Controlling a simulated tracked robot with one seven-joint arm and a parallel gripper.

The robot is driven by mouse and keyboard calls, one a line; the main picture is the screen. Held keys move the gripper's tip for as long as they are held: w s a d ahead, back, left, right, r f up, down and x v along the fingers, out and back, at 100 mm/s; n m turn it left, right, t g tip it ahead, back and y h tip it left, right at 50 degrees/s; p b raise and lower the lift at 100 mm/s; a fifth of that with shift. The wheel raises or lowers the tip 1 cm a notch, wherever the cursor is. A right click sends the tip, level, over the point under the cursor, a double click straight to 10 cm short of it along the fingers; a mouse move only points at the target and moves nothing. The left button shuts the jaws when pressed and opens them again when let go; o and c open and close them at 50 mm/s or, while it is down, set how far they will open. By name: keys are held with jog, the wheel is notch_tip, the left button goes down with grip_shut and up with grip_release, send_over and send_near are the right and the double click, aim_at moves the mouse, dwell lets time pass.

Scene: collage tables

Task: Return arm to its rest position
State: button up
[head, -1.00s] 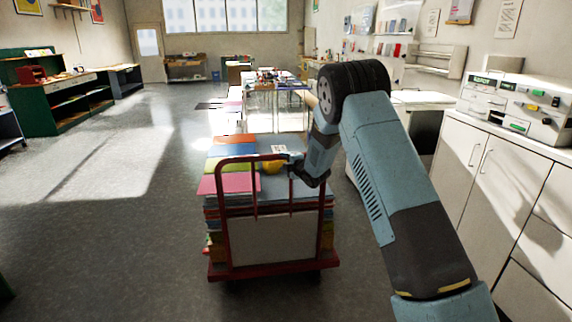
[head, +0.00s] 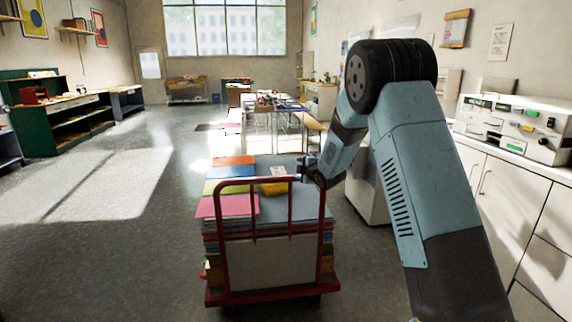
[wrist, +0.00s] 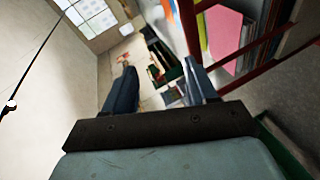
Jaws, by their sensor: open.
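My arm (head: 400,150) rises from the lower right and bends down at a large dark joint. My gripper (head: 305,168) hangs at the right of the red cart's handle, near the paper stacks in the picture. In the wrist view my gripper (wrist: 160,68) has its two fingers well apart with nothing between them. The wrist view is tilted, with the cart's red rails (wrist: 245,45) and a pink sheet at the upper right.
The red cart (head: 270,296) carries stacks of coloured paper (head: 228,206) and a yellow item (head: 274,188). White cabinets (head: 500,195) line the right side. Green shelves (head: 75,115) stand at the left. The floor (head: 110,250) left of the cart is clear.

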jog(key=s+d+r+m+g+h, duration=0.1)
jog(key=s+d+r+m+h, duration=0.3)
jog(key=s+d+r, duration=0.5)
jog(key=s+d+r+m+g+h, duration=0.1)
jog(key=s+d+r+m, duration=0.5)
jog(key=s, duration=0.5)
jog(key=s+d+m+g, duration=0.1)
jog(key=s+m+g, duration=0.2)
jog(key=s, duration=1.5)
jog(key=s+d+m+g, duration=0.1)
jog(key=s+m+g, duration=0.2)
jog(key=s, duration=1.6)
jog(key=m, duration=0.3)
jog(key=shift+d+f+m+h, duration=0.25)
jog(key=shift+d+m+h, duration=0.15)
